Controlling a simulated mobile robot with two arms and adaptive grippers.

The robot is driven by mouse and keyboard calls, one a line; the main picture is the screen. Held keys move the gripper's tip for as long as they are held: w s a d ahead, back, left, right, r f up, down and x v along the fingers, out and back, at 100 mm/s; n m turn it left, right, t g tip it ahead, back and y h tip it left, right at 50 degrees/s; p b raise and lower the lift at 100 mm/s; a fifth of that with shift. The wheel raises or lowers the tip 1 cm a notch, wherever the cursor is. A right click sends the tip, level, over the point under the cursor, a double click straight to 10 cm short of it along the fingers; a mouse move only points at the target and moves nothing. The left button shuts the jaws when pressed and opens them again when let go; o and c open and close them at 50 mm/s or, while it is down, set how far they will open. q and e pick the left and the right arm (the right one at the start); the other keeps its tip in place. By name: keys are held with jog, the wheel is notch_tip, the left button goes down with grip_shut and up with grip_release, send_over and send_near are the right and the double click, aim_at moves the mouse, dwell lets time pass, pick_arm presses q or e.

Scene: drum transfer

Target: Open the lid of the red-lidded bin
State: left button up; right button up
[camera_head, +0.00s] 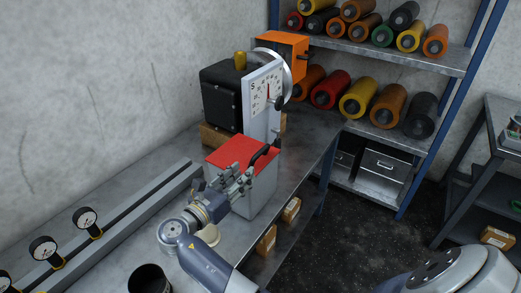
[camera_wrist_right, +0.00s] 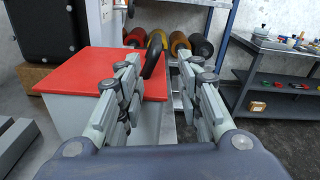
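The grey bin (camera_head: 262,193) with a flat red lid (camera_head: 238,151) stands on the workbench, and the lid looks closed. A black curved handle (camera_head: 262,155) is at the lid's right edge. My right gripper (camera_head: 242,176) is at the bin's near side, partly covering the lid and bin. In the right wrist view the red lid (camera_wrist_right: 88,72) lies to the left. There the right gripper (camera_wrist_right: 160,80) is open, its fingers wide apart, with the black handle (camera_wrist_right: 153,62) seen between the fingertips. I cannot tell whether they touch it. My left gripper is not in view.
A scale with a dial (camera_head: 265,92) and a black case (camera_head: 222,95) stand behind the bin. A rail with gauges (camera_head: 87,218) runs along the bench's left. A black cup (camera_head: 150,279) stands in front. A shelf of rollers (camera_head: 400,52) is at the back right.

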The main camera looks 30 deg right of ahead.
aim_at(260, 152)
jog(key=shift+n, duration=0.3)
jog(key=p+x, duration=0.1)
jog(key=x, duration=0.6)
jog(key=r+p+x, duration=0.1)
jog(key=x, duration=0.2)
jog(key=shift+w+d+r+p, duration=0.1)
jog(key=shift+w+d+p, duration=0.2)
jog(key=shift+w, duration=0.2)
grip_shut()
